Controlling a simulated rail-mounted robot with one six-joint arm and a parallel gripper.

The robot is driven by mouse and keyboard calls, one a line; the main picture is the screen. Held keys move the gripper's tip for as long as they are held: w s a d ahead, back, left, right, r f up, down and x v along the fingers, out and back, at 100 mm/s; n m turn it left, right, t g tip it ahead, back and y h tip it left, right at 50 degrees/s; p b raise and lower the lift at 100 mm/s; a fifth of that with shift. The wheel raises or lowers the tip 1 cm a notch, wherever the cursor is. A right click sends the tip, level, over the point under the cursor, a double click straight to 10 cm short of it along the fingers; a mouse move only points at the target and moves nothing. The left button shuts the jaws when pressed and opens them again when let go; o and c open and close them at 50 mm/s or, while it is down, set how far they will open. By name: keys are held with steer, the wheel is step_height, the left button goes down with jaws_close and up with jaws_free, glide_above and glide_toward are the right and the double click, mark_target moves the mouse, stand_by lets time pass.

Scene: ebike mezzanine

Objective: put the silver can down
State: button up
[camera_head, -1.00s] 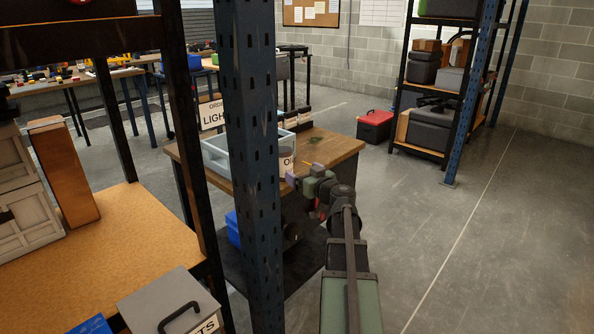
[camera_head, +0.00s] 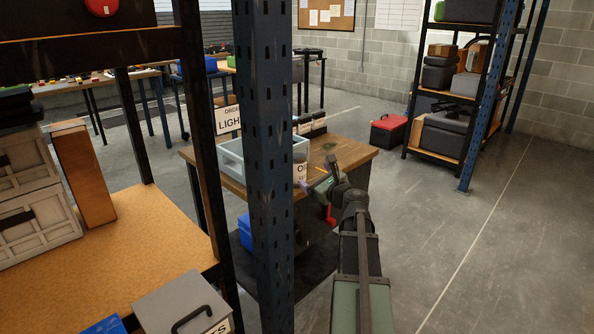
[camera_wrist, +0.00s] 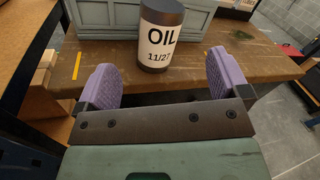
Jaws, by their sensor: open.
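The silver can (camera_wrist: 160,34) carries a white label reading OIL 11/27. In the wrist view it stands upright on the wooden bench top (camera_wrist: 115,62), close in front of a grey-blue crate (camera_wrist: 105,20). In the head view part of its label (camera_head: 299,172) shows beside the crate (camera_head: 262,160). My gripper (camera_wrist: 163,80) is open. Its two purple fingers sit left and right of the can, with clear gaps on both sides, and the can stands at or just beyond the fingertips. In the head view my gripper (camera_head: 319,184) is over the bench's front part.
A blue rack upright (camera_head: 264,200) stands close to the left of my arm. A shelf (camera_head: 140,250) with grey cases is further left. A red box (camera_head: 388,130) and a loaded rack (camera_head: 450,130) stand behind. The floor (camera_head: 470,240) at right is open.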

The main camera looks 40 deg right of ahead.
mark_target(302, 165)
steer(key=w+m, duration=0.1)
steer(key=w, duration=0.2)
steer(key=w+d+m, duration=0.1)
steer(key=w, duration=0.3)
steer(key=w+m, duration=0.2)
steer(key=w, duration=0.2)
steer(key=shift+d, duration=0.15)
steer(key=shift+s+r, duration=0.1)
steer(key=shift+s, duration=0.05)
steer(key=c, duration=1.3)
step_height(302, 165, up, 20)
steer(key=p, duration=2)
